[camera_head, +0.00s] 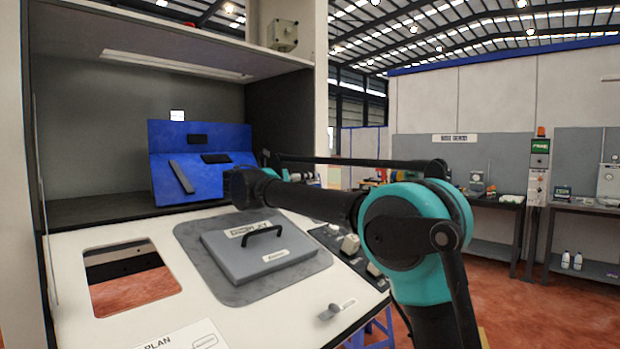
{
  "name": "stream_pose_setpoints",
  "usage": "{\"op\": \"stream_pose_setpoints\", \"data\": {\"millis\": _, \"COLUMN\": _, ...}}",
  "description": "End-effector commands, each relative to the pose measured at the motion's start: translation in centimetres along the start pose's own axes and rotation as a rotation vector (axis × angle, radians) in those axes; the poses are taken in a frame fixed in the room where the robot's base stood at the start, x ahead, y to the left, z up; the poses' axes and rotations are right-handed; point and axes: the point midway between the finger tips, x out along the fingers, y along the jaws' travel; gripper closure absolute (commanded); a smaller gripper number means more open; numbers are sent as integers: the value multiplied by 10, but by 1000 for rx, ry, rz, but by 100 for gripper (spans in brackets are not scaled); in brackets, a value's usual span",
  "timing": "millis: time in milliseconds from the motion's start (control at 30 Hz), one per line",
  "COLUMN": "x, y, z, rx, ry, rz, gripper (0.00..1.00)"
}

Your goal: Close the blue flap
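A blue box-like unit (216,182) stands inside the hooded bay at the left. Its sloped front carries a long black bar (181,177) and a dark rectangular patch (216,158). A blue panel (222,133) with a small black piece stands up along its back edge. I cannot tell for sure which blue part is the flap or how far open it is. My dark arm link reaches left from the teal joint, and its end overlaps the unit's lower right in the picture. No gripper fingers can be made out.
A grey lid (259,262) with a black handle lies on the white sloped panel (197,290) in front of the bay. A square opening (130,278) is left of it. Knobs (350,244) sit at the right edge. A ceiling hangs over the bay.

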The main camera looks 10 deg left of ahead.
Motion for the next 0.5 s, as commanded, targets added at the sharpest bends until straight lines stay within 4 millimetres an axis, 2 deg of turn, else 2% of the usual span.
{"op": "stream_pose_setpoints", "data": {"millis": 200, "x": 20, "y": 0, "z": 0, "rx": 0, "ry": 0, "rz": -1, "gripper": 67}}
{"op": "stream_pose_setpoints", "data": {"millis": 500, "x": 23, "y": 0, "z": 0, "rx": 0, "ry": 0, "rz": 1, "gripper": 67}}
